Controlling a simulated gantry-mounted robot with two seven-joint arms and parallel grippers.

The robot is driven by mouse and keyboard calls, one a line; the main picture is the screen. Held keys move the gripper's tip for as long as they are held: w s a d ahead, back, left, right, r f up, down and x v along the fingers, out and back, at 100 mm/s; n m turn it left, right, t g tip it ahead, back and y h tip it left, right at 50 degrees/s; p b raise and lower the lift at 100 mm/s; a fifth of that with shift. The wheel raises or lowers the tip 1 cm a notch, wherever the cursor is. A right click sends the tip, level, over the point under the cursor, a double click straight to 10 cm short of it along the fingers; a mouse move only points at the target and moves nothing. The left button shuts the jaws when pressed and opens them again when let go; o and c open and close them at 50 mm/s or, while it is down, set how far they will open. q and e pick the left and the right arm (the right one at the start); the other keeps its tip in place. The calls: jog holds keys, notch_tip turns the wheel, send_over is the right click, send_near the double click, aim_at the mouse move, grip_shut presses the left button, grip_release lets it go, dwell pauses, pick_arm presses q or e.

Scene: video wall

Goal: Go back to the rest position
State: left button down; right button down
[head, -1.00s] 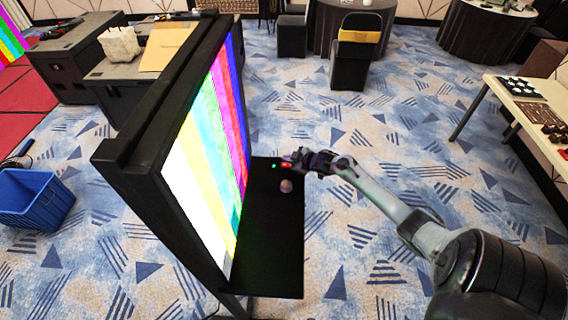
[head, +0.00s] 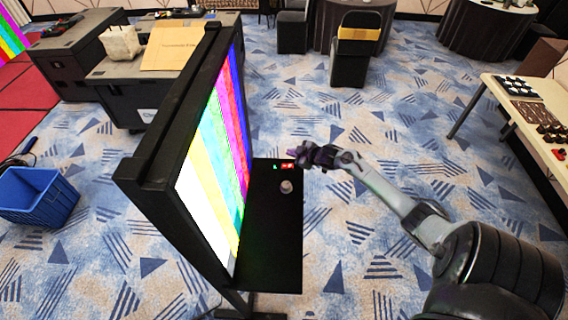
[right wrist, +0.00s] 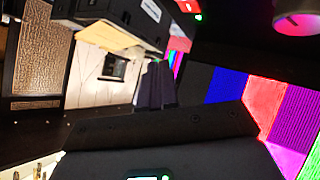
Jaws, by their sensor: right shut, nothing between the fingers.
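My right gripper (head: 302,156) is shut and empty. It hovers by the far right edge of a black shelf (head: 262,245) in front of the video wall. The tall black-framed screen (head: 212,165) shows colour bars. On the shelf are a small green light (head: 275,166), a red lit switch (head: 288,166) and a round grey knob (head: 286,187). My left gripper is not in view.
A table (head: 490,82) with small items stands at the right. A blue bin (head: 38,198) is on the carpet at the left. The carpet right of the shelf is clear.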

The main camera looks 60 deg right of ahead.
jog(key=shift+a, duration=0.15)
jog(key=s+a+p, duration=0.1)
jog(key=a, duration=0.2)
jog(key=s+a+g, duration=0.1)
jog(key=a, duration=0.3)
jog(key=s+a+f+g+p, duration=0.1)
jog(key=a, duration=0.3)
jog(key=shift+a+f+p, duration=0.1)
jog(key=shift+a+p, duration=0.15)
jog(key=shift+p, duration=0.05)
jog(key=s+a+r+g+p, duration=0.25)
jog(key=s+a, duration=0.35)
jog(key=a, duration=0.4)
jog(key=s+a+r+g+p, duration=0.1)
jog(key=s+a+r, duration=0.4)
jog(key=a, duration=0.5)
jog(key=s+a+r+m+g+y+p, duration=0.1)
jog(key=s+a+r+m+g+p, duration=0.1)
jog(key=s+a+r, duration=0.5)
jog(key=s+a, duration=0.1)
jog(key=s, duration=0.1)
jog(key=shift+s+r+y, duration=0.2)
jog(key=shift+s+y, duration=0.2)
